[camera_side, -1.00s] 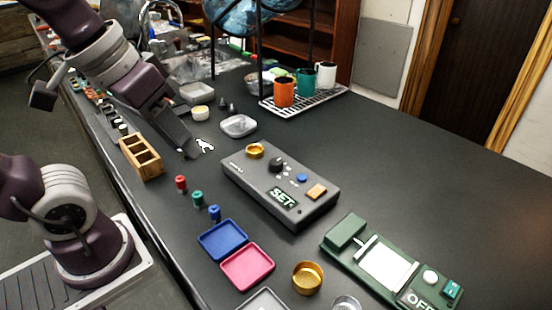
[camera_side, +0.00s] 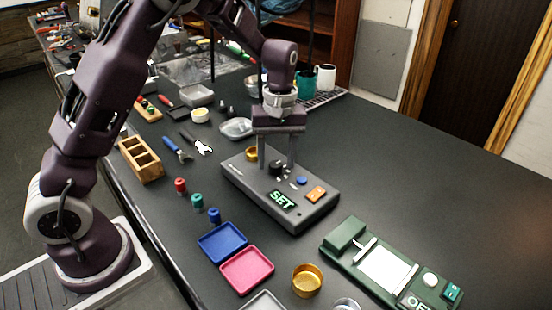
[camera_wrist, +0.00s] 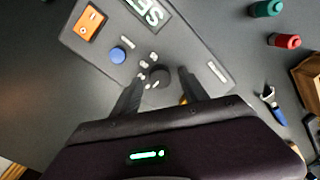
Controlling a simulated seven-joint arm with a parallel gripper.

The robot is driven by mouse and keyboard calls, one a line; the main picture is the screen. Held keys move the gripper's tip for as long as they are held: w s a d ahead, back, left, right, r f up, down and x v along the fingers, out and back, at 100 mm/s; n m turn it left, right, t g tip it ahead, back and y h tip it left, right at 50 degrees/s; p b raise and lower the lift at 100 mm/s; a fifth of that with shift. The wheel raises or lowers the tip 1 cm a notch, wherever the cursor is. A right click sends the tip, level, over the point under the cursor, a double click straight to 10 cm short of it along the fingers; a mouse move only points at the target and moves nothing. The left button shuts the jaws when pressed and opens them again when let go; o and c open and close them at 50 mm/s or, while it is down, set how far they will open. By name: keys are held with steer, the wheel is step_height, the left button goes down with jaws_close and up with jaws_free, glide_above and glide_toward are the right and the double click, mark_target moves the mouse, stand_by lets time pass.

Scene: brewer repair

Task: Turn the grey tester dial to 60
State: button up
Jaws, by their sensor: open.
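The grey tester (camera_side: 296,207) lies on the dark bench, with a lit display (camera_side: 283,200) reading SET. Its dark dial (camera_side: 276,168) stands on the top face, and it also shows in the wrist view (camera_wrist: 159,76). My gripper (camera_side: 276,166) points down over the tester, fingers apart on either side of the dial. In the wrist view my gripper (camera_wrist: 160,86) is open, with the dial between and just beyond the fingertips. I cannot tell whether the fingers touch it. White marks surround the dial, too small to read.
The tester also carries a blue button (camera_wrist: 117,55), an orange switch (camera_wrist: 90,23) and a brass cup (camera_side: 251,154) partly behind a finger. Blue tray (camera_side: 222,242), pink tray (camera_side: 247,271) and a green device (camera_side: 383,268) lie nearer. The bench at right is clear.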

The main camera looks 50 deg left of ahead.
steer(key=shift+f, duration=0.2)
jaws_close()
steer(key=shift+m, duration=0.3)
steer(key=m, duration=0.3)
steer(key=shift+m, duration=2)
jaws_free()
steer(key=shift+d, duration=0.1)
